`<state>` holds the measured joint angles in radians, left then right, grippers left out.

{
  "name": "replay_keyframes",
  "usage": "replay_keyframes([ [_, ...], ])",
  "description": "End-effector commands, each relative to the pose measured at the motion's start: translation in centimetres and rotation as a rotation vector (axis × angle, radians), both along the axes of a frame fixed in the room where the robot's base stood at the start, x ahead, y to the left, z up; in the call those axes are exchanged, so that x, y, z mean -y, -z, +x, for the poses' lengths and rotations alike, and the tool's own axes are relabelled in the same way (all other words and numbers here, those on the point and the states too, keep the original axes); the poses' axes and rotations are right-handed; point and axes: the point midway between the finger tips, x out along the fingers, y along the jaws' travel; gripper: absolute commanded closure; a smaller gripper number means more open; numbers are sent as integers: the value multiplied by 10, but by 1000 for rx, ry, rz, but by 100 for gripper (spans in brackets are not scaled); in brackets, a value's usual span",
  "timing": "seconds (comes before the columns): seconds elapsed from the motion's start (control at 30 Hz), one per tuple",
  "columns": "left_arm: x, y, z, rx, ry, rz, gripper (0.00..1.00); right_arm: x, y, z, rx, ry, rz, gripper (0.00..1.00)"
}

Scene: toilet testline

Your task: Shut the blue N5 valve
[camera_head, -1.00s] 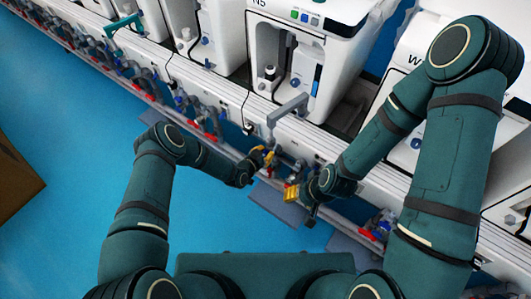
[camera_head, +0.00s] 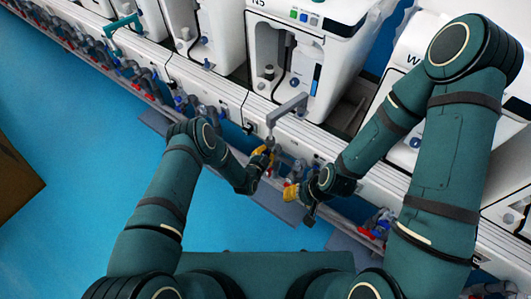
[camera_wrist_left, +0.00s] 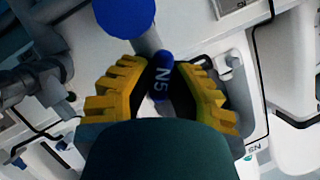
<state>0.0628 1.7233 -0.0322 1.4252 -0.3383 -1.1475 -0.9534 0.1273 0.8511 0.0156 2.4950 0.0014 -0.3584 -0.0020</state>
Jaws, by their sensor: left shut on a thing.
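The blue N5 valve handle (camera_wrist_left: 161,86), with white N5 lettering, lies between the two yellow fingers of my left gripper in the left wrist view. My left gripper (camera_wrist_left: 163,76) is shut on this handle; in the head view the same gripper (camera_head: 266,154) is at the pipework below the N5 unit (camera_head: 300,55), and its fingers hide the handle there. My right gripper (camera_head: 290,191) is close by, to the lower right of the left one, in front of the pipes. Its finger opening is too small to make out.
A blue round part (camera_wrist_left: 125,14) on a grey pipe is just beyond the left fingers. A rail of pipes with red and blue valves (camera_head: 190,105) runs along the white bench front. A grey bracket (camera_head: 287,109) projects above the grippers. Blue floor (camera_head: 70,200) is open at left.

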Motion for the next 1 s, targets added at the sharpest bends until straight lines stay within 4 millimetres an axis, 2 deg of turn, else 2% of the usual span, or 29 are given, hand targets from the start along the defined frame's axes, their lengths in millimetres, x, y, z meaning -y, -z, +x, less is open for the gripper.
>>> replay_keyframes([
  [0.53,0,-1,1,21,-1,24,100,0,1,0,1,0,0,53],
  [0.57,0,-1,1,21,-1,24,74,0,1,0,1,0,0,53],
  [0.6,0,-1,1,21,-1,24,60,0,1,0,1,0,0,53],
  [0.63,0,-1,1,21,-1,24,52,0,1,0,1,0,0,53],
  [1.0,-1,-1,-2,17,0,24,52,0,0,0,1,0,0,53],
])
